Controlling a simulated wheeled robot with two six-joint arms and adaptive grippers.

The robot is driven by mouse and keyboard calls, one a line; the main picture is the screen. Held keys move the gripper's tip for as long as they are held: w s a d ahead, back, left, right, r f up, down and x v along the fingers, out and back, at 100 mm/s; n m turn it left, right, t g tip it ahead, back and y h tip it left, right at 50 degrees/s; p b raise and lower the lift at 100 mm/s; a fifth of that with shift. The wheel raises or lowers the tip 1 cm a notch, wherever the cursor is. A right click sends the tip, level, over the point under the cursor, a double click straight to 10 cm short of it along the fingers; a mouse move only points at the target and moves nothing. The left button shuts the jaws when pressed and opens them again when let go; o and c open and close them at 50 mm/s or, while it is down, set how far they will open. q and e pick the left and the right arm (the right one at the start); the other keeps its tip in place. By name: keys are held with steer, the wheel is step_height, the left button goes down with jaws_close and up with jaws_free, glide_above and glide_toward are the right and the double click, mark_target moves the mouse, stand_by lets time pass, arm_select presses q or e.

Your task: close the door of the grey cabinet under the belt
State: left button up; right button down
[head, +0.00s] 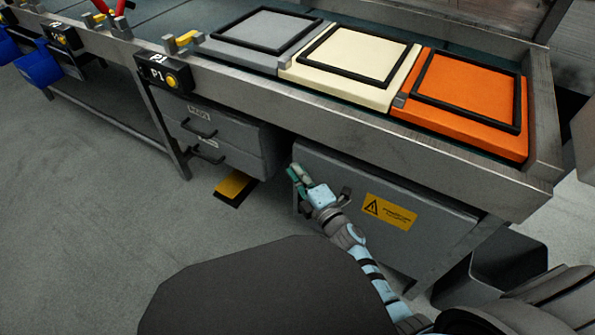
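The grey cabinet (425,232) stands under the right part of the belt, with a yellow warning label (389,212) on its front. Its door looks near flush with the body, but I cannot tell whether a gap is left. My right gripper (297,174) is at the cabinet's left front edge, its teal fingertips pointing up and left. Whether it touches the door is unclear, and so is how far apart the fingers are. The gripper and wrist hide part of the door's left side. My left gripper is not in view.
A drawer unit (240,140) with two dark handles stands left of the cabinet, above a yellow floor pedal (234,187). Grey, cream and orange trays (470,95) lie on the belt. A dark bin (495,264) stands at the right. The floor at left is clear.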

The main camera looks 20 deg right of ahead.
steer(key=shift+w+d+r, duration=0.15)
steer(key=shift+d+r, duration=0.1)
steer(key=shift+r, duration=0.1)
steer(key=s+d, duration=0.1)
steer(key=s, duration=1.1)
steer(key=shift+d+f, duration=0.3)
steer(key=shift+d, duration=0.05)
